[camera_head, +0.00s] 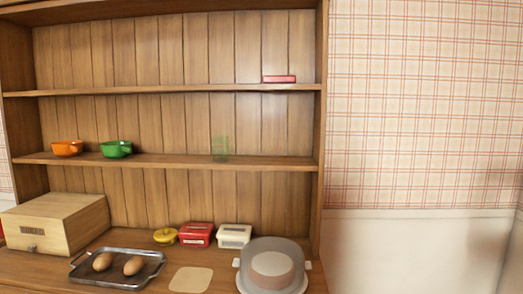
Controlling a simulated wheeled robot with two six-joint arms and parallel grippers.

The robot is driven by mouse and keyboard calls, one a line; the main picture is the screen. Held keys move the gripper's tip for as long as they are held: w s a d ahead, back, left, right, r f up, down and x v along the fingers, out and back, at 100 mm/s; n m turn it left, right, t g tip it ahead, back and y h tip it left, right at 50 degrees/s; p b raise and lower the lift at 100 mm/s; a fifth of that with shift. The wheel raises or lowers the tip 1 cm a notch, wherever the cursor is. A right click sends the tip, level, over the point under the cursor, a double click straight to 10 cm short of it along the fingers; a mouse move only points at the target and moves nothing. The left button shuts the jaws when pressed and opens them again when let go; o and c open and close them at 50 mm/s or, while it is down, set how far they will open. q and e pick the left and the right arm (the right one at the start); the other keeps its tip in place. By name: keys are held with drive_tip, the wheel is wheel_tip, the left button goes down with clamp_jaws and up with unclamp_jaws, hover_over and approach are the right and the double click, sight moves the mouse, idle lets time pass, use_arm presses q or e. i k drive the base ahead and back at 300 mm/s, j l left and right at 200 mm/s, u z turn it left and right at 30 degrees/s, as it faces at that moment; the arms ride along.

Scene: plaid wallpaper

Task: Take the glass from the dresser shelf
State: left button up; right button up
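A pale green see-through glass (220,149) stands upright on the lower of the two shelves of the wooden dresser, right of the shelf's middle. The dresser shelf (270,163) is bare around it on both sides. Neither of my grippers is in view, and nothing touches the glass.
An orange cup (67,148) and a green cup (117,149) stand left on the same shelf. A red item (279,79) lies above. Below are a wooden box (75,213), egg tray (150,262), yellow pot (165,237), red (196,235) and white (234,237) containers, and domed dish (272,250).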

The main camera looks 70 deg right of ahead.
sight(220, 144)
drive_tip(key=z, duration=2.05)
